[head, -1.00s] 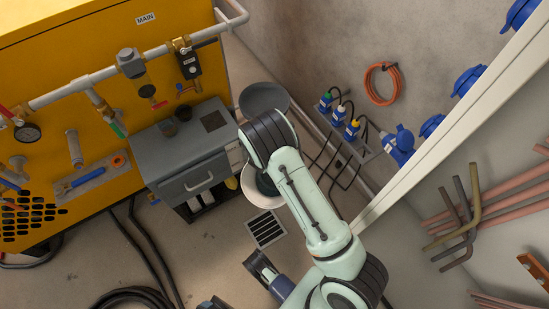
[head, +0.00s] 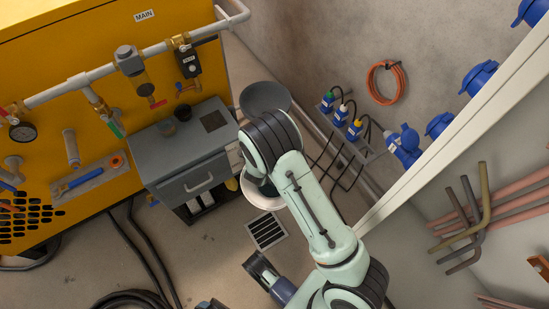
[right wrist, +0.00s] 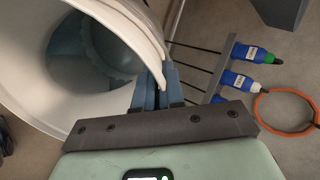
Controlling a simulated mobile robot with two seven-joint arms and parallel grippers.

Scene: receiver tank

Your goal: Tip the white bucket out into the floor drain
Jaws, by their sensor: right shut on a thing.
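The white bucket (head: 263,201) is partly hidden behind my right forearm in the head view, just above the floor drain (head: 267,231) in the picture. The drain is a dark slotted grate in the floor. In the right wrist view the bucket (right wrist: 22,103) fills the upper left, with its mouth and shaded inside facing the camera. My right gripper (right wrist: 160,88) is shut on the bucket's wall near the rim. Its fingers are hidden in the head view. I cannot tell how far the bucket is tilted or clear of the floor.
A grey cabinet (head: 178,150) and yellow machine (head: 70,75) stand to the left. A dark grey bowl-like container (head: 265,97) is behind the bucket. Blue plugs (head: 340,115) on a rack and an orange hose coil (head: 386,82) are beyond. Black hoses (head: 150,255) cross the floor.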

